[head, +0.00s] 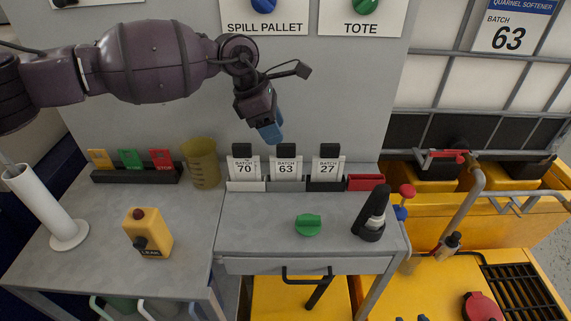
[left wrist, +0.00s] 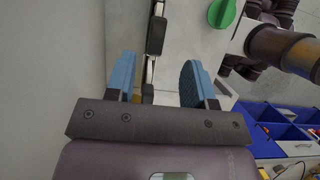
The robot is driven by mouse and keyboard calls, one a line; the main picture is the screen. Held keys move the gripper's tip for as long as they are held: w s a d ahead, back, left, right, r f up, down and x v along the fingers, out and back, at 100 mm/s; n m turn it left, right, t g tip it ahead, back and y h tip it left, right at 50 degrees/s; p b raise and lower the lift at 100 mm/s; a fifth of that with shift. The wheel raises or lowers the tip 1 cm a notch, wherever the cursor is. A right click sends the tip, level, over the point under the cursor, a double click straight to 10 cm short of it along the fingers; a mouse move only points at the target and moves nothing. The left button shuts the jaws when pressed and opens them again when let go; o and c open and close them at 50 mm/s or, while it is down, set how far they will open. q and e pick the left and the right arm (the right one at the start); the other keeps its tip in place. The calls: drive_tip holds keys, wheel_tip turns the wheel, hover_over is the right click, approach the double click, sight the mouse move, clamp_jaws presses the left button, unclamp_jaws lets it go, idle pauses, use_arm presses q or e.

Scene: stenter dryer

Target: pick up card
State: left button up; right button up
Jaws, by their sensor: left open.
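Three white cards stand upright in a row at the back of the grey bench: batch 70 (head: 244,168), batch 63 (head: 286,168) and batch 27 (head: 327,168). Each has a black top piece. My left gripper (head: 270,132) is above and behind the row, near the batch 70 and 63 cards, pointing down. In the left wrist view its blue fingers (left wrist: 158,68) are apart. A thin upright card with a dark top (left wrist: 148,92) shows edge-on between them, with others (left wrist: 156,36) beyond. Contact cannot be told. My right gripper is not in view.
On the bench are a green knob (head: 308,225), a black stamp-like object (head: 373,213) and a red tray (head: 366,182). To the left stand a yellow beaker (head: 201,163), a rack of coloured tags (head: 133,174) and a yellow button box (head: 148,233). A grey wall rises close behind.

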sight(283, 145)
use_arm(q)
drive_tip(key=shift+x, duration=0.95)
drive_tip(key=shift+w+d+f, duration=0.1)
drive_tip(key=shift+d+f, duration=0.1)
drive_tip(key=shift+f, duration=0.2)
drive_tip(key=p+x, duration=0.1)
drive_tip(key=x, duration=0.2)
drive_tip(key=shift+w+d+f, duration=0.1)
drive_tip(key=shift+w+f, duration=0.05)
drive_tip(key=shift+d+f, duration=0.2)
drive_tip(key=shift+f, duration=0.3)
drive_tip(key=c, duration=0.7)
clamp_jaws()
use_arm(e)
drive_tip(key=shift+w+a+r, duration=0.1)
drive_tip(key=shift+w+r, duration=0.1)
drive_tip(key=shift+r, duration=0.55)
